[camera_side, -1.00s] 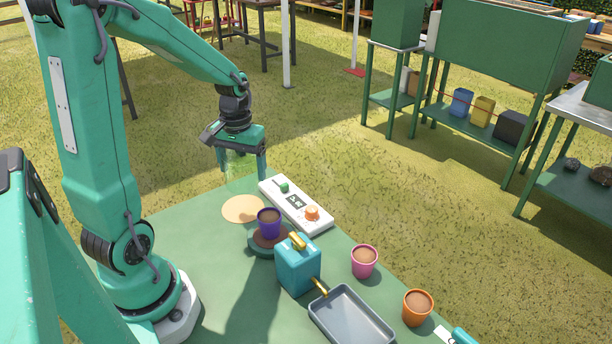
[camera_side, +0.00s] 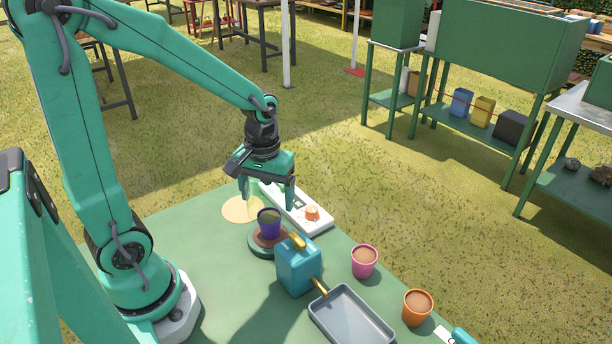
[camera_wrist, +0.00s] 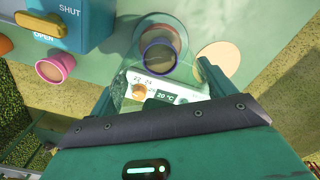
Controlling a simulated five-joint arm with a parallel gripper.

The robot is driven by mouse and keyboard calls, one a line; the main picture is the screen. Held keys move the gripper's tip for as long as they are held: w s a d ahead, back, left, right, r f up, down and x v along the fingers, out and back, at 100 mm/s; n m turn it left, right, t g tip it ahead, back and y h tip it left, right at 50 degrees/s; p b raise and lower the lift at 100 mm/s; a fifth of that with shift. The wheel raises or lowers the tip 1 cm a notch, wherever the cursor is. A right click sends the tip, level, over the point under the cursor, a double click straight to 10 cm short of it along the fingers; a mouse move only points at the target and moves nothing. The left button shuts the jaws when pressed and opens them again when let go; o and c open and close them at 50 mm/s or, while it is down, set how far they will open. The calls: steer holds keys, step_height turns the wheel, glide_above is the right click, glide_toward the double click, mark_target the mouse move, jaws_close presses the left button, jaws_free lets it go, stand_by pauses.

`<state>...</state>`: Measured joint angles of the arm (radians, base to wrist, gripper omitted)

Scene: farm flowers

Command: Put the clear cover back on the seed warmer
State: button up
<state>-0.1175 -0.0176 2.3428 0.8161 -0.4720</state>
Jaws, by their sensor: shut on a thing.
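My gripper (camera_side: 267,200) is shut on the clear cover and holds it above the table, behind the purple pot in the side view. The cover is see-through and its outline is faint; in the wrist view it shows between the fingers (camera_wrist: 185,78). The seed warmer has a dark round base (camera_side: 256,243) with a brown top. A purple pot (camera_side: 269,224) of soil stands on it. The pot also shows in the wrist view (camera_wrist: 158,57). A white panel (camera_side: 318,221) with an orange knob (camera_side: 312,213) and a 20 °C readout lies beside it, partly hidden by my gripper.
A tan disc (camera_side: 238,209) lies left of the panel. A blue box (camera_side: 297,268) with a yellow handle stands close in front of the warmer. A grey tray (camera_side: 350,318), a pink pot (camera_side: 364,262) and an orange pot (camera_side: 417,307) are to the right.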

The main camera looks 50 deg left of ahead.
steer(key=shift+f, duration=0.25)
steer(key=shift+f, duration=2.9)
steer(key=shift+f, duration=0.25)
stand_by(0.4)
steer(key=o, duration=0.9)
steer(key=shift+r, duration=0.2)
steer(key=shift+r, duration=3.35)
